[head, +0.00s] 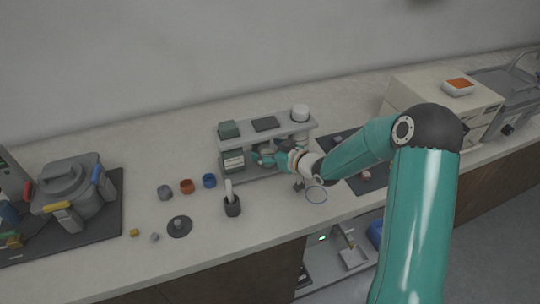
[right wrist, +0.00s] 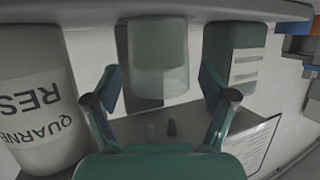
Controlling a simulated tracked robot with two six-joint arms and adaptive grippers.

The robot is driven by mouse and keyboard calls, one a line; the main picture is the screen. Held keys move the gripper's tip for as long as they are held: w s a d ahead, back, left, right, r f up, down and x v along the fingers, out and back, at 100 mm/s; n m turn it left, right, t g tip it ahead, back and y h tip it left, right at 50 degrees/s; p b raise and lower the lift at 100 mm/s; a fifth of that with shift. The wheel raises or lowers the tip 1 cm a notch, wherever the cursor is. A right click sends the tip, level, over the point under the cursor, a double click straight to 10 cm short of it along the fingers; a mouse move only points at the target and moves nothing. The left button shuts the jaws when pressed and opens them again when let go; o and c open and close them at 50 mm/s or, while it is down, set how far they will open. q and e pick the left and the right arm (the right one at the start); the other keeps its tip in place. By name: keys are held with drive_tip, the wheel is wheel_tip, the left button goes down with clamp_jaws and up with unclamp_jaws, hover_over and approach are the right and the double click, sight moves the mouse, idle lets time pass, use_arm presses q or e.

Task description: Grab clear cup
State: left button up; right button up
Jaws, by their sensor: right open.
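The clear cup (right wrist: 158,62) shows in the right wrist view as a translucent, pale greenish cylinder under a shelf board. My right gripper (right wrist: 162,88) is open, its two fingers reaching to either side of the cup's near part. I cannot tell whether they touch it. In the head view my right gripper (head: 266,157) is at the lower level of the grey shelf (head: 268,129). I cannot make out the cup there; the gripper and shelf cover that spot. My left gripper is not in view.
A white labelled bottle (right wrist: 38,95) and a green labelled box (right wrist: 235,52) stand close on either side of the cup. A press (head: 74,186) stands left.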

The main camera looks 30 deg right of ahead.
drive_tip(key=c, duration=1.2)
drive_tip(key=shift+c, duration=0.3)
drive_tip(key=shift+r, duration=0.1)
